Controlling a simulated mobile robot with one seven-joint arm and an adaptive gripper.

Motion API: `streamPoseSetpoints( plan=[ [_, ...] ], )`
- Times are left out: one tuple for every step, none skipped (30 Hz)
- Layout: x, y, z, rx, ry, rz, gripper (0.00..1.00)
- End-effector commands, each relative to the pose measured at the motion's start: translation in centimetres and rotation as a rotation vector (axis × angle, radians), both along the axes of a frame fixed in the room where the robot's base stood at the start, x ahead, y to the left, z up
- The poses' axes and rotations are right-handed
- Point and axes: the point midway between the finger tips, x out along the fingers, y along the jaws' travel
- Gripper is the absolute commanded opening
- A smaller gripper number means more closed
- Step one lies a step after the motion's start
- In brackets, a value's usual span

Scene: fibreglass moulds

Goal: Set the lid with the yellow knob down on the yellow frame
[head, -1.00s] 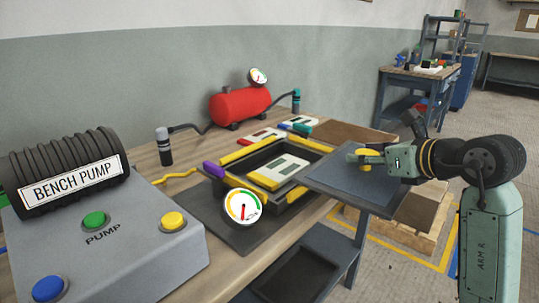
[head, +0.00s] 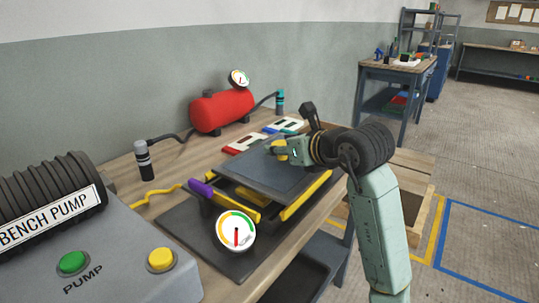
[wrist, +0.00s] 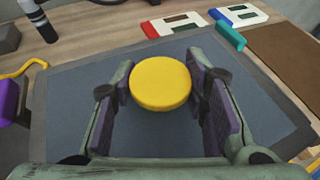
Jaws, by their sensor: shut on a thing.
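The lid (head: 262,168) is a flat dark grey square plate with a round yellow knob (head: 281,157). It is over the yellow frame (head: 306,194), whose near yellow bars show below the lid's front edges. The lid looks a little above the frame; I cannot tell whether any edge touches. My gripper (head: 288,152) is shut on the knob. In the wrist view the knob (wrist: 160,83) sits between the purple finger pads and the lid plate (wrist: 75,105) spreads out below. The lid hides the frame's inside and far bars.
A purple block (head: 201,188) and a round gauge (head: 236,230) stand by the frame's near left side. Red-and-white (head: 244,143) and blue-and-white pieces (head: 284,125) lie behind the lid. A red tank (head: 222,110) stands at the back. The grey pump box (head: 115,262) fills the front left.

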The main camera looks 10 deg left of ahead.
Motion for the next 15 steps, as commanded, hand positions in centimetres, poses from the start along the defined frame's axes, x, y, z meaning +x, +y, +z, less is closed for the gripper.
streamPoseSetpoints(
  plan=[
    [0.0, 1.1, 0.2, 0.001, -0.002, 0.004, 0.0],
    [0.0, 1.6, 0.1, 0.002, -0.001, 0.003, 0.0],
    [0.1, 2.1, 0.0, 0.002, -0.001, 0.003, 0.0],
    [0.1, 2.4, 0.0, 0.002, -0.002, 0.002, 0.0],
    [0.1, 2.6, 0.0, 0.001, -0.003, 0.0, 0.0],
    [0.1, 2.9, -0.1, 0.002, -0.003, 0.0, 0.0],
    [0.1, 3.0, -0.1, 0.002, -0.003, 0.0, 0.0],
    [0.1, 3.1, -0.3, 0.003, -0.003, 0.0, 0.0],
    [0.1, 3.1, -0.5, 0.003, -0.001, 0.0, 0.0],
    [0.1, 3.1, -0.9, 0.003, -0.001, 0.0, 0.0],
    [0.1, 3.1, -1.3, 0.004, 0.0, 0.0, 0.0],
    [0.1, 3.1, -1.8, 0.004, 0.001, -0.001, 0.0],
    [0.1, 3.1, -2.2, 0.004, 0.001, -0.001, 0.0],
    [0.1, 3.1, -2.6, 0.004, 0.001, 0.0, 0.0],
    [0.1, 3.1, -3.0, 0.004, 0.001, -0.001, 0.0]
  ],
)
